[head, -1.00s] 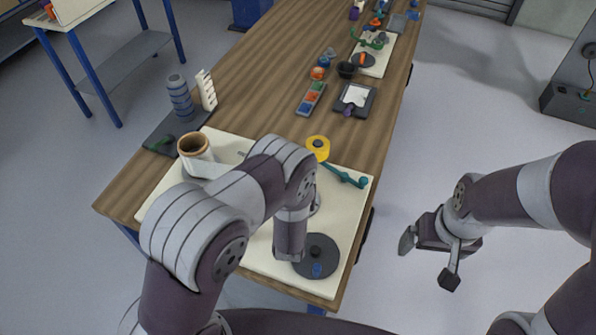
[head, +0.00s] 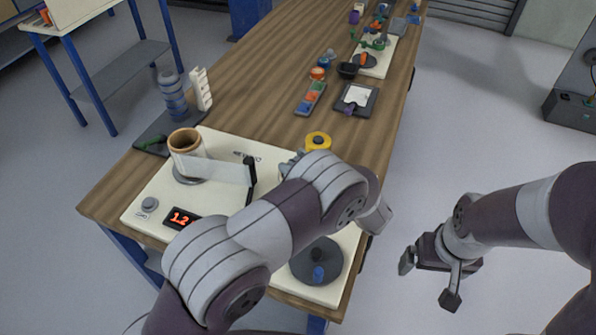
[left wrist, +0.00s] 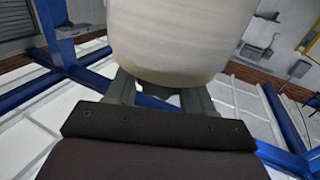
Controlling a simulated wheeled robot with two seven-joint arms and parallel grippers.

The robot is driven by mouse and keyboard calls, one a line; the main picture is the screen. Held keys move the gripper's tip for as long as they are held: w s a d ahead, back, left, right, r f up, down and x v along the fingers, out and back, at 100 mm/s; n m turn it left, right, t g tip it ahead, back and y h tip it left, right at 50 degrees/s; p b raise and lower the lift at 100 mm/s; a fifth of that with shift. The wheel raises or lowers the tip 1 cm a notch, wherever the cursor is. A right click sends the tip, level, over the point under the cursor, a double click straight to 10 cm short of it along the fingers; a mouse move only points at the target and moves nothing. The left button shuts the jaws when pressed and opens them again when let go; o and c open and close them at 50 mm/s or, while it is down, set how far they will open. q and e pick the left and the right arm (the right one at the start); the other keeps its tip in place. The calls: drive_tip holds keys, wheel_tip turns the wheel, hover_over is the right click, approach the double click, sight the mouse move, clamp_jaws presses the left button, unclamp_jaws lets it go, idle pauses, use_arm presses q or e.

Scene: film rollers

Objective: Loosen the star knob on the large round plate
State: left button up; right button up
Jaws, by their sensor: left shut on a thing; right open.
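The large round plate (head: 303,270) is a dark grey disc at the near right corner of the cream board. A dark knob (head: 317,254) stands at its middle and a blue knob (head: 318,274) in front; I cannot make out a star shape. My left arm crosses the board behind the plate and hides my left gripper in the head view. My right gripper (head: 432,275) is open and empty, right of the table.
A roll with a brown core (head: 186,142) stands on the cream board (head: 150,190); a pale strip runs from it to a black upright (head: 250,178). A red-lit display (head: 182,218) sits near the front.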

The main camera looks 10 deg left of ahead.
use_arm(q)
drive_tip(key=shift+n+g+y+b, duration=1.05)
drive_tip(key=shift+n+g, duration=0.25)
drive_tip(key=shift+g, duration=0.5)
use_arm(e)
drive_tip(key=shift+f, duration=1.4)
use_arm(q)
drive_tip(key=o, duration=1)
drive_tip(key=shift+c, duration=0.2)
drive_tip(key=shift+w, duration=0.1)
